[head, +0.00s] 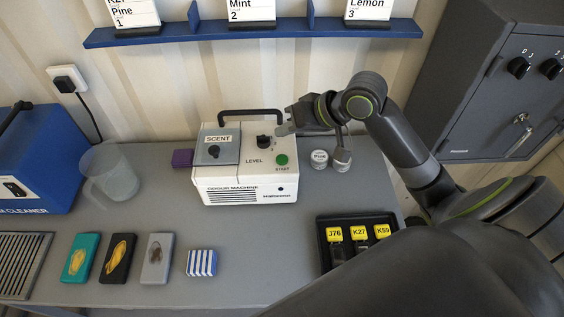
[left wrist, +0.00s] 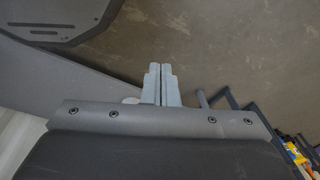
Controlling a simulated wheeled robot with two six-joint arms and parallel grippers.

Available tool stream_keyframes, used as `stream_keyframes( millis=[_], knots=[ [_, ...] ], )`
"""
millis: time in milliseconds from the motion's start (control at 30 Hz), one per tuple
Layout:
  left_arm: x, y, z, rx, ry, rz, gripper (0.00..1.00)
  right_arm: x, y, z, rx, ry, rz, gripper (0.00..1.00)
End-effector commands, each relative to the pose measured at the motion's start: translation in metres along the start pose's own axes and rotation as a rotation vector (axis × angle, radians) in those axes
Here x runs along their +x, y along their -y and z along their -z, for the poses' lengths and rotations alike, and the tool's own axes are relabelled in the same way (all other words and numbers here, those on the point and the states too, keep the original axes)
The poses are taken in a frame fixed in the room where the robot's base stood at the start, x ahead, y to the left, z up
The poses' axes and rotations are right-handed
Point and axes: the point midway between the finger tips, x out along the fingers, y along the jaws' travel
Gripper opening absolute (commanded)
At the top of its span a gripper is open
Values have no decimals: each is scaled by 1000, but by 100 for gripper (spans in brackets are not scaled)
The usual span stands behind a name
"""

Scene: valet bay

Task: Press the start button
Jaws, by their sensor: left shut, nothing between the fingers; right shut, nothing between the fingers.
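The white odour machine (head: 228,188) stands on the grey table against the wall. Its green start button (head: 282,160) is on the top face, at the right, above the word START. A black level knob (head: 263,141) and a grey scent lid (head: 216,150) are to its left. My right gripper (head: 283,131) is shut and empty, with its fingertips over the machine's top, behind the button and apart from it in the picture. My left gripper (left wrist: 161,84) is shut and empty in the left wrist view, above the floor; it does not show in the head view.
Small round tins (head: 319,159) stand right of the machine. A black tray (head: 324,255) with yellow key tags is at the front right. A clear jug (head: 112,176) and blue cleaner (head: 40,160) are at left. Several flat packs lie in front. A grey cabinet (head: 493,90) is at right.

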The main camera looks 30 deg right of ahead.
Motion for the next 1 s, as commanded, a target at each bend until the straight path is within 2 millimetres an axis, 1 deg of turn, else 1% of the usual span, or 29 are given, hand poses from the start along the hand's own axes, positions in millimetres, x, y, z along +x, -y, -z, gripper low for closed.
stream_keyframes(
  millis=[33,200,367,500,600,1000],
  knots=[
    [13,-1,-4,0,3,0,0,8,-6,-6,-1,-1,0,0],
    [34,-4,-14,-2,14,0,0,20,-14,-14,-2,-1,0,0],
    [53,-7,-19,-3,19,-2,0,31,-23,-22,-2,0,0,0],
    [58,-9,-20,-4,20,-4,0,41,-29,-30,2,1,1,0],
    [61,-10,-21,-4,20,-5,0,44,-32,-33,1,1,0,0],
    [61,-10,-20,-4,20,-5,0,45,-33,-33,0,0,0,0]
  ],
)
